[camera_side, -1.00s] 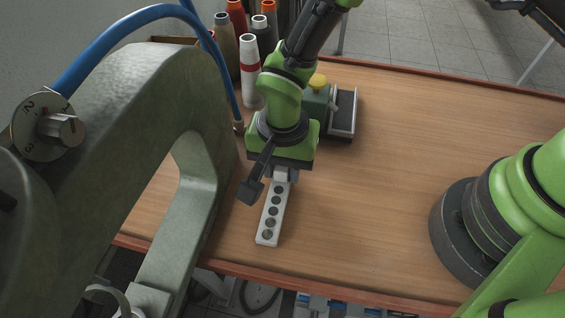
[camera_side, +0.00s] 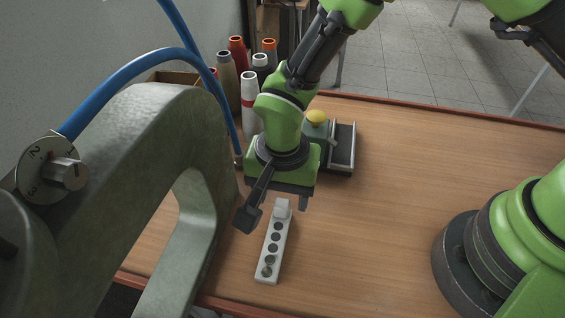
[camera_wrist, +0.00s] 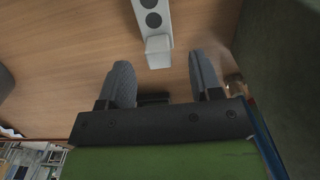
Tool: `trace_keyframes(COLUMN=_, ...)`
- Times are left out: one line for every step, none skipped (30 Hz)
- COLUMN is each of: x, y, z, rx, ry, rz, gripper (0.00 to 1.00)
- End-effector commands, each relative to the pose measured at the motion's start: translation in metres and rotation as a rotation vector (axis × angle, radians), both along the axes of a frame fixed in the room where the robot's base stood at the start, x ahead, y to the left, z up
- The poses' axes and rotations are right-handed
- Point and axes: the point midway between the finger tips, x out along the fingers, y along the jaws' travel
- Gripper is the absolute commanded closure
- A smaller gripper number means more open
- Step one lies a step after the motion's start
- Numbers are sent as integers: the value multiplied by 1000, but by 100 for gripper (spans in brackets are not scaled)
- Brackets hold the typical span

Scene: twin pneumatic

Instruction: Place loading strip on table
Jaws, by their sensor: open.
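The loading strip (camera_side: 273,243) is a narrow white bar with a row of several dark round spots and a raised block at its far end. It lies on the wooden table (camera_side: 390,200) near the front edge. My gripper (camera_side: 288,198) is just behind and above the strip's block end, apart from it. In the wrist view, my gripper (camera_wrist: 163,85) has its two grey fingers spread with nothing between them. The block end of the strip (camera_wrist: 158,50) lies just beyond the fingertips.
A large grey-green machine (camera_side: 150,130) with a blue hose (camera_side: 135,60) stands close on the left. Thread cones (camera_side: 249,100) stand behind it. A box with a yellow button (camera_side: 317,117) and a grey tray (camera_side: 342,147) are behind my gripper. The table's right middle is clear.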

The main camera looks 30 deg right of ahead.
Motion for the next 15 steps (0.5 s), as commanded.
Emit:
trace_keyframes(x=1, y=0, z=13, rx=4, ry=-4, rz=-1, gripper=41)
trace_keyframes(x=1, y=1, z=20, rx=4, ry=-6, rz=-1, gripper=41)
trace_keyframes(x=1, y=1, z=30, rx=4, ry=-6, rz=-1, gripper=41)
trace_keyframes(x=1, y=1, z=37, rx=4, ry=-6, rz=0, gripper=41)
trace_keyframes(x=1, y=0, z=43, rx=4, ry=-6, rz=-1, gripper=41)
trace_keyframes(x=1, y=1, z=52, rx=4, ry=-6, rz=-1, gripper=41)
trace_keyframes(x=1, y=1, z=58, rx=4, ry=-5, rz=-2, gripper=41)
trace_keyframes(x=1, y=0, z=64, rx=4, ry=-5, rz=-1, gripper=41)
trace_keyframes(x=0, y=0, z=71, rx=4, ry=-5, rz=0, gripper=41)
trace_keyframes(x=0, y=0, z=75, rx=4, ry=-4, rz=-1, gripper=41)
trace_keyframes(x=1, y=0, z=80, rx=4, ry=-4, rz=-1, gripper=41)
trace_keyframes(x=0, y=0, z=84, rx=3, ry=-3, rz=-1, gripper=41)
trace_keyframes(x=0, y=0, z=87, rx=2, ry=-2, rz=-1, gripper=41)
trace_keyframes(x=0, y=0, z=90, rx=1, ry=-2, rz=-1, gripper=41)
trace_keyframes(x=0, y=0, z=92, rx=1, ry=-2, rz=0, gripper=41)
